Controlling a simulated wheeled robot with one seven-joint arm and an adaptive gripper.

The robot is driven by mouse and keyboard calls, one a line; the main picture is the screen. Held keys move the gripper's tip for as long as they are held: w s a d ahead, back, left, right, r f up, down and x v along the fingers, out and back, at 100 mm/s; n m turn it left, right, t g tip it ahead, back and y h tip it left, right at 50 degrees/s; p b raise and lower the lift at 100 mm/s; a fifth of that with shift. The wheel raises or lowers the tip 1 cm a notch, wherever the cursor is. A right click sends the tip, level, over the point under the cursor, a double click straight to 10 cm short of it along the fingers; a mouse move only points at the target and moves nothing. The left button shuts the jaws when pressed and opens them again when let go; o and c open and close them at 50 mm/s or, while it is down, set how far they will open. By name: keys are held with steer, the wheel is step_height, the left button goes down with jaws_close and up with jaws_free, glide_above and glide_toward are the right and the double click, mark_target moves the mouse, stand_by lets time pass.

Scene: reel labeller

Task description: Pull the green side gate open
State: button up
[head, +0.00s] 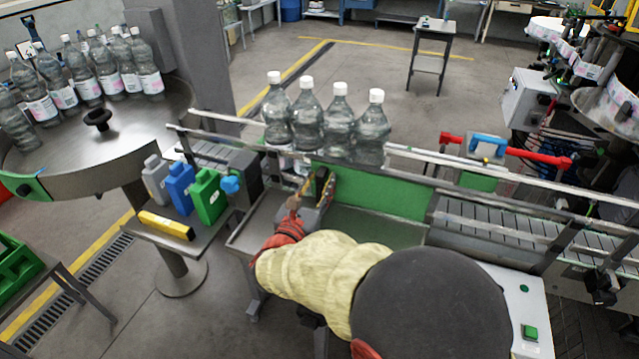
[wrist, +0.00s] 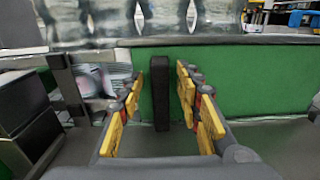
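The green side gate (head: 385,193) is an upright panel on the near side of the conveyor, below a row of clear bottles. It fills much of the wrist view (wrist: 245,80). A dark upright handle bar (wrist: 160,95) stands in front of the green panel. My gripper (head: 323,188) is at the left end of the panel. In the wrist view its yellow fingers (wrist: 157,110) are apart, one on each side of the handle bar. A gap shows at each side of the bar, so the bar is not gripped.
Several capped bottles (head: 340,125) stand on the conveyor behind the gate. Grey, blue and green jugs (head: 208,196) and a yellow block (head: 166,225) sit on a small stand at left. Metal rails (head: 500,178) run along the conveyor at right.

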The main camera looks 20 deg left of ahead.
steer(key=shift+w, duration=0.15)
steer(key=shift+c, duration=0.9)
jaws_close()
